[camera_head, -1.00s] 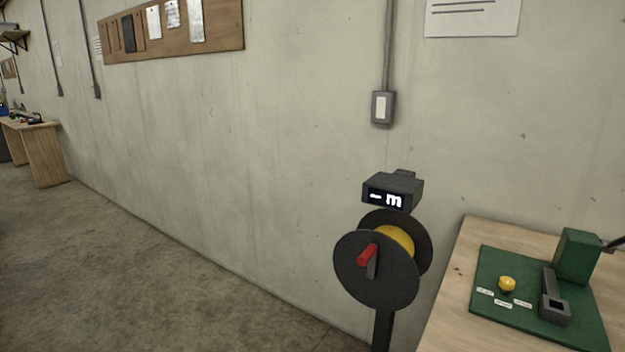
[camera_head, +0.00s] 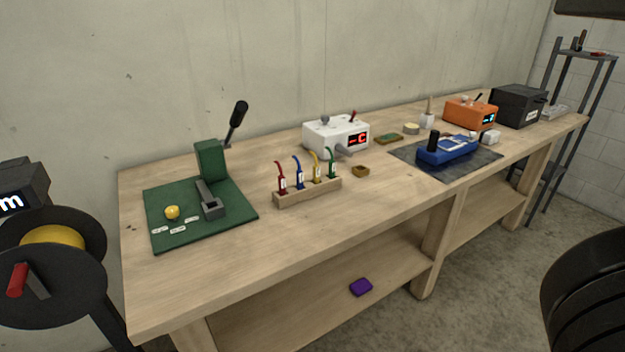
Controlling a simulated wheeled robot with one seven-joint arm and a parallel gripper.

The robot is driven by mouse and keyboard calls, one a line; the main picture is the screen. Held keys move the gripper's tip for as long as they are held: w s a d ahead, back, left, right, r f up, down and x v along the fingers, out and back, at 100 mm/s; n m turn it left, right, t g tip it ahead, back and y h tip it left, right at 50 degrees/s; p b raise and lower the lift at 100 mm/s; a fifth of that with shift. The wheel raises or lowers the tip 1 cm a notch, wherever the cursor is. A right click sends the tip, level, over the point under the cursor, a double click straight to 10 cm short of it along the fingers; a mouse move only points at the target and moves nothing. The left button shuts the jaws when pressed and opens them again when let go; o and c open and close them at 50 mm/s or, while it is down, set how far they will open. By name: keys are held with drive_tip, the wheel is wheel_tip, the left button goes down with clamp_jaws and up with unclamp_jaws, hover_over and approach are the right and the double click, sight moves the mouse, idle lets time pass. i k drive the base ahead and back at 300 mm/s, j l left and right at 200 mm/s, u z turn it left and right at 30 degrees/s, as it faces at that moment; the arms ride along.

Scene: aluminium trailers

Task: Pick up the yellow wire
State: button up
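A yellow wire (camera_head: 317,167) stands upright in a small wooden rack (camera_head: 308,194) on the workbench (camera_head: 240,250). In the same rack are a red wire (camera_head: 282,178), a blue wire (camera_head: 298,173) and a green wire (camera_head: 332,163). The yellow one is between the blue and the green, and each carries a small white tag. A spool (camera_head: 52,237) with yellow winding stands at the left, beside the bench. My gripper is not in view.
A green mat with a lever press (camera_head: 210,162) and a yellow knob (camera_head: 172,212) lies left of the rack. A white box with a red display (camera_head: 336,135) stands behind it. A blue device (camera_head: 446,150) is farther right. A black rounded object (camera_head: 590,290) fills the lower right.

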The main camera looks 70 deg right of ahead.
sight(315, 167)
drive_tip(key=l, duration=0.75)
drive_tip(key=k+l, duration=0.15)
drive_tip(key=l, duration=0.6)
